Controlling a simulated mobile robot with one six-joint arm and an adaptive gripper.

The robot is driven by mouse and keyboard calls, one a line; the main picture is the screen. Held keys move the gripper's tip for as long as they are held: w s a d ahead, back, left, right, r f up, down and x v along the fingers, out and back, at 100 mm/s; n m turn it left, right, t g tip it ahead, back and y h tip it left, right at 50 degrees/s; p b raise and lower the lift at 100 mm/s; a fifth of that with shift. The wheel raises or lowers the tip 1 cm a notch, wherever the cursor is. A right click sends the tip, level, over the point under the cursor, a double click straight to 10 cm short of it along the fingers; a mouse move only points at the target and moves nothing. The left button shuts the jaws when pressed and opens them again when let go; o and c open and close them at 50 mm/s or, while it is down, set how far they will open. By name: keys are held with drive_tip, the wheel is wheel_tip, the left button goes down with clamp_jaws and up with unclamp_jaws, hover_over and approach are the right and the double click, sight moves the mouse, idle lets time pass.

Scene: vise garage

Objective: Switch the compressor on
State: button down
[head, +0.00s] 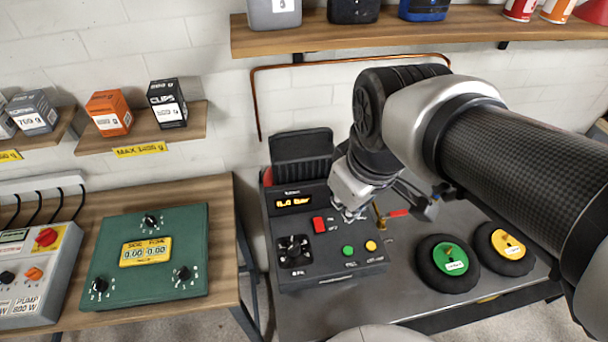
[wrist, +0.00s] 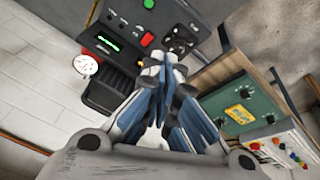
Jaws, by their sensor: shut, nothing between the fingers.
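The compressor appears to be the dark grey unit (head: 330,268) on the bench, with a lit display (head: 293,202) whose text is too small to read surely. My gripper (head: 350,213) is shut and empty, over the panel just right of the red switch. In the wrist view my fingertips (wrist: 160,64) show close to the red switch (wrist: 147,39); I cannot tell whether they touch the panel. The switch's position is unclear.
Two black wheels (head: 447,262) with green and yellow hubs lie to the right. A red-handled valve (head: 397,213) is behind my gripper. A green control box (head: 148,280) and a grey pump box (head: 35,270) are on the wooden table at left. A shelf (head: 400,33) runs above.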

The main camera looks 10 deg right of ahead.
drive_tip(key=w+a+f+n+g+p, duration=0.1)
drive_tip(key=w+f+n+g, duration=0.2)
drive_tip(key=w+f+n, duration=0.9)
drive_tip(key=w+f, duration=0.2)
drive_tip(key=w, duration=0.3)
drive_tip(key=shift+w+f+n, duration=0.25)
drive_tip(key=shift+w+n, duration=0.05)
drive_tip(key=shift+n, duration=0.1)
drive_tip(key=shift+s+f, duration=0.8)
drive_tip(key=shift+f, duration=0.1)
drive_tip(key=shift+a, duration=0.1)
